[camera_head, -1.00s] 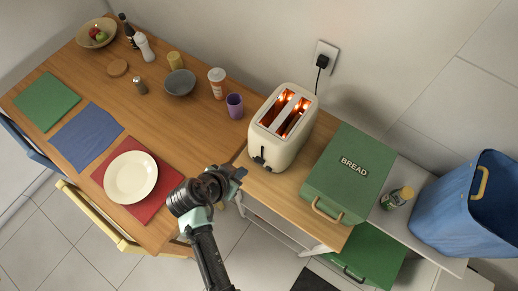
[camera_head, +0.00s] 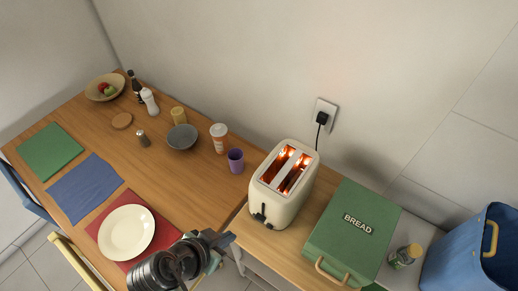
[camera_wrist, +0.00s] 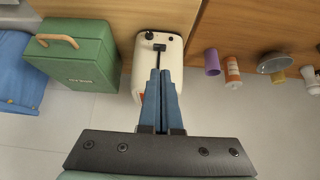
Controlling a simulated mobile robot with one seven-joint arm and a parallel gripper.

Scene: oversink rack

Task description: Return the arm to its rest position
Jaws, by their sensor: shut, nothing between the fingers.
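My gripper (camera_head: 222,241) is at the bottom middle of the head view, over the front edge of the tables and to the left of the toaster. In the wrist view my gripper (camera_wrist: 161,75) has its two blue-grey fingers together, with nothing between them. The cream toaster (camera_head: 280,187) stands on the right-hand counter with its slots glowing orange. In the wrist view the toaster (camera_wrist: 178,45) is straight beyond the fingertips, partly hidden by them. I cannot tell the exact gap between fingertips and toaster.
A green bread box (camera_head: 350,235) stands right of the toaster, with a small jar (camera_head: 405,256) and a blue bin (camera_head: 462,262) beyond. A white plate (camera_head: 126,232), purple cup (camera_head: 236,160) and grey bowl (camera_head: 182,137) sit on the wooden table (camera_head: 190,185).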

